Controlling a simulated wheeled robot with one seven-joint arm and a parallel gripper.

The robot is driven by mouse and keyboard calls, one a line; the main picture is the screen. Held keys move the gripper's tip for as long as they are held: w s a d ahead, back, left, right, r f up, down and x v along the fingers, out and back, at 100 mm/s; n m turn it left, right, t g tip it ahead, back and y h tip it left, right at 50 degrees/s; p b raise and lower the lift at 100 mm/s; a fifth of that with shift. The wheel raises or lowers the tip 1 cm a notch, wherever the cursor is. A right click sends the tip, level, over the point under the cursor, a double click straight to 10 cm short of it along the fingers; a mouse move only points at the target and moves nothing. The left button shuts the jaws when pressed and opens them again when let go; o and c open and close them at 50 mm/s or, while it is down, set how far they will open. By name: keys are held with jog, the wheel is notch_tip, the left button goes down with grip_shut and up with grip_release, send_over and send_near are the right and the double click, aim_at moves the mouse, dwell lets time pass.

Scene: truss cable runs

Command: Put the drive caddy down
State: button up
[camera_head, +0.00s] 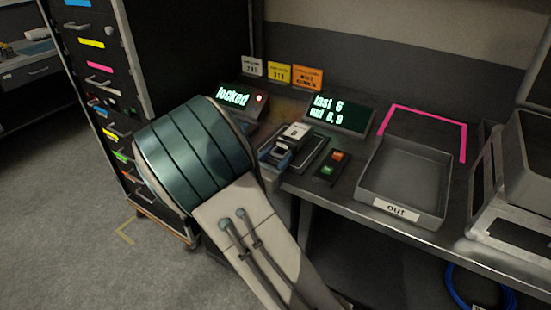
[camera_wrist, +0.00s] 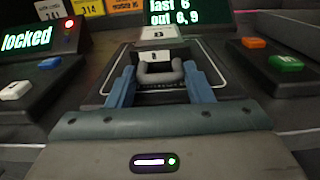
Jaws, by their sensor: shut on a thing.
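My gripper (camera_wrist: 159,76) has two blue fingers, shut on the drive caddy. In the wrist view the caddy's grey U-shaped handle (camera_wrist: 160,78) lies between the fingers, with a dark body around it. Beyond it is a white block (camera_wrist: 158,33) marked 8; I cannot tell whether it is part of the caddy. In the head view my gripper (camera_head: 279,153) is over a dark framed plate (camera_head: 313,152) on the bench, and my arm covers the near side. Contact between caddy and plate cannot be told.
An empty grey tray (camera_head: 402,178) labelled "out" stands right, before a pink outline (camera_head: 430,112). A box with orange and green buttons (camera_head: 332,166) lies between. A drawer cabinet (camera_head: 100,70) stands left.

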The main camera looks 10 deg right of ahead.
jog(key=shift+r, duration=0.1)
jog(key=shift+s+f+b, duration=0.15)
jog(key=shift+f+b, duration=0.25)
jog(key=shift+f, duration=0.3)
jog(key=o, duration=1.3)
jog(key=shift+f, duration=0.2)
jog(key=shift+r, duration=0.3)
jog(key=v, duration=0.4)
jog(key=p+v, duration=0.1)
jog(key=v, duration=0.3)
jog(key=r+v, duration=0.1)
jog(key=v, duration=0.3)
jog(key=shift+r, duration=0.1)
